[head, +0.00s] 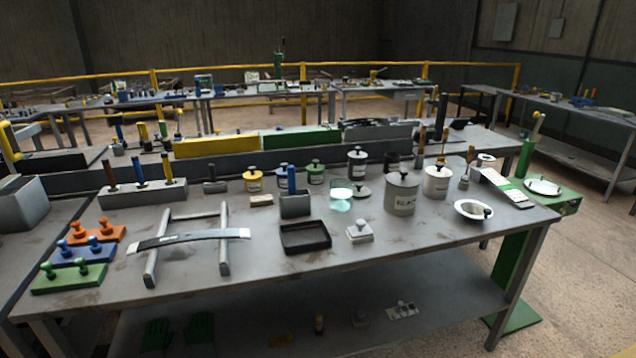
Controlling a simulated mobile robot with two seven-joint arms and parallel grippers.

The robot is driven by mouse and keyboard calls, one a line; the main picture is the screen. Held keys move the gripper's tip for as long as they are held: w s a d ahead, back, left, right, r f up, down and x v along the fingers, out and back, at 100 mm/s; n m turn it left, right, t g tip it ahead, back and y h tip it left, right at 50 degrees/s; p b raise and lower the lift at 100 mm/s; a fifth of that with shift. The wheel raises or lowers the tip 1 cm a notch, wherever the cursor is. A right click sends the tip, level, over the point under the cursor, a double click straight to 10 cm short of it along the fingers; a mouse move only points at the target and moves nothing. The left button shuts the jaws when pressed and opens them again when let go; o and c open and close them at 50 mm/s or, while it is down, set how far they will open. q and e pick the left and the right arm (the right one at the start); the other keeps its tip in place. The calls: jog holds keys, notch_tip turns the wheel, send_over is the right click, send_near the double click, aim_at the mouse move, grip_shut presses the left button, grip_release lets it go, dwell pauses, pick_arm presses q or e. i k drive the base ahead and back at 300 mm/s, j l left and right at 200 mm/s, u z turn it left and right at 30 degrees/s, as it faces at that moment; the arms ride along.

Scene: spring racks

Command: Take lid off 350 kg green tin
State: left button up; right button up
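A small green tin (315,176) stands upright near the back of the grey workbench, right of a blue tin. A green lid with a knob (315,163) sits on top of it. Its label is too small to read, so I cannot tell whether it says 350 kg. Neither of my grippers shows in the head view.
A yellow tin (253,183), a blue tin (282,173) and a pale tin (357,165) stand nearby. In front are a dark upright holder (295,205), a glowing glass (341,198), a black tray (306,248) and a large grey canister (401,200). Bare benchtop shows at front right.

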aim_at(315, 166)
jog(key=i+l+z, duration=0.3)
jog(key=l, duration=0.2)
jog(key=i+l+z, duration=0.3)
jog(key=l, duration=0.15)
